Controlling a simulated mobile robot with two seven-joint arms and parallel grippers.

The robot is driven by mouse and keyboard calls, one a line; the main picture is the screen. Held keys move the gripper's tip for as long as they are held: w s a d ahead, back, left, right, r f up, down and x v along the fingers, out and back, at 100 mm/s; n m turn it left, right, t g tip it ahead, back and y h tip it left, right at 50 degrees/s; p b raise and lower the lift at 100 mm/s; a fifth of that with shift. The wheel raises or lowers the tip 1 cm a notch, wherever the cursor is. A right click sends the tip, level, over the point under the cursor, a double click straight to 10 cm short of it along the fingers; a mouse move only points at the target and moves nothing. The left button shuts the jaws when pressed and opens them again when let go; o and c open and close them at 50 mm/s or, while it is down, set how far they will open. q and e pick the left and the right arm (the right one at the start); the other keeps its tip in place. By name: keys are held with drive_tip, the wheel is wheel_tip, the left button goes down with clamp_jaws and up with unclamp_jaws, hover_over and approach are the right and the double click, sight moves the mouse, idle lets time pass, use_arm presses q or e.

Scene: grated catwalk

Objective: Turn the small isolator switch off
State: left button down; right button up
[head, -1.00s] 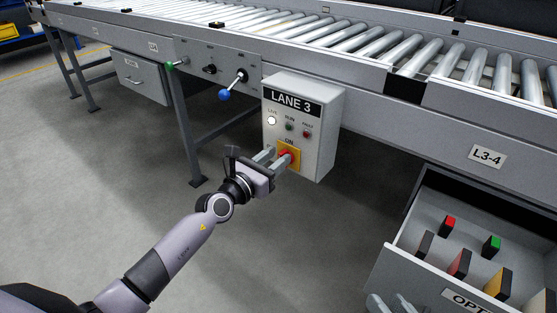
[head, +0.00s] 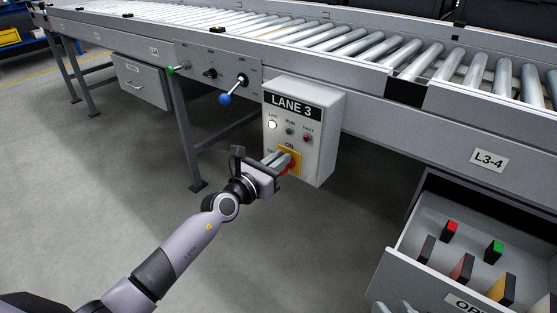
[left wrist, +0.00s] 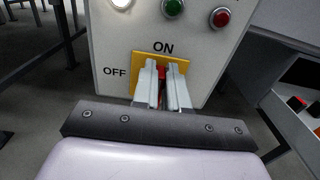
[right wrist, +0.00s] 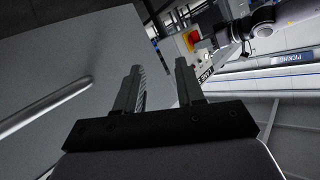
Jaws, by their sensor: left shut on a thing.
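The small isolator switch is a red handle (head: 291,167) on a yellow plate (head: 283,152), low on the front of the grey LANE 3 box (head: 325,135). ON is printed above the plate and OFF to its left. My left gripper (head: 282,163) is shut on the red handle. In the left wrist view its fingers (left wrist: 164,85) stand on both sides of the red handle (left wrist: 161,73) and hide most of it, so its exact angle is unclear. My right gripper (right wrist: 161,85) is open and empty, apart from the switch.
A white lamp (head: 272,125), a green lamp (head: 290,131) and a red lamp (head: 307,138) sit above the switch. A blue-knobbed lever (head: 226,99) is on the panel to the left. An open drawer (head: 400,262) with coloured blocks stands at lower right. The roller conveyor (head: 330,38) runs behind.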

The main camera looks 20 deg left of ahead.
use_arm(q)
drive_tip(key=shift+n, duration=0.3)
drive_tip(key=n, duration=0.1)
drive_tip(key=n+p, duration=0.1)
drive_tip(key=shift+w+a+n, duration=0.2)
drive_tip(key=shift+a+n, duration=0.15)
drive_tip(key=shift+n, duration=0.05)
drive_tip(key=shift+w+a+f+n+p, duration=0.1)
drive_tip(key=shift+a+f+n+p, duration=0.2)
drive_tip(key=shift+n, duration=2.1)
drive_tip(key=shift+w+a+f+n+p, duration=0.15)
drive_tip(key=shift+a+f+n+p, duration=0.2)
drive_tip(key=shift+n, duration=2.05)
drive_tip(key=shift+w+a+f+n+p, duration=0.15)
drive_tip(key=shift+f+n+p, duration=0.25)
drive_tip(key=shift+n, duration=2)
use_arm(e)
drive_tip(key=shift+d+r+g+h, duration=0.2)
drive_tip(key=shift+d+g+h, duration=0.05)
drive_tip(key=shift+g+h, duration=0.05)
drive_tip(key=shift+s, duration=0.1)
use_arm(q)
drive_tip(key=c, duration=1.2)
unclamp_jaws()
drive_tip(key=shift+f, duration=0.2)
drive_tip(key=shift+o, duration=0.2)
drive_tip(key=shift+s, duration=0.1)
